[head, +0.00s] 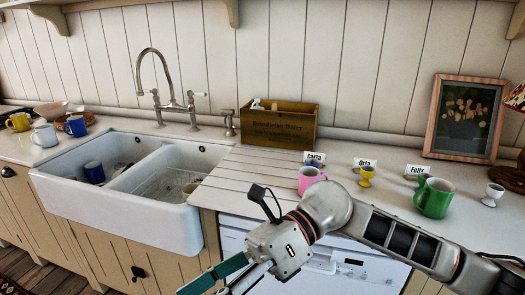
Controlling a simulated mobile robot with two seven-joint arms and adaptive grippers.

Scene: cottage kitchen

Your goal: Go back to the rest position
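My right arm comes in from the right edge and reaches across the front of the counter and the white dishwasher. My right gripper (208,288) is low in the picture, in front of the cabinet below the sink, pointing down and to the left. Its two fingers stand apart with nothing seen between them; the lower finger is partly cut off by the bottom edge. My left gripper is not in view.
On the counter behind my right arm stand a pink mug (309,179), a yellow egg cup (366,176), a green mug (433,198) and a white egg cup (491,195), near name cards. A white double sink (121,215) holds a blue mug (94,172). A wooden box (283,124) stands behind.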

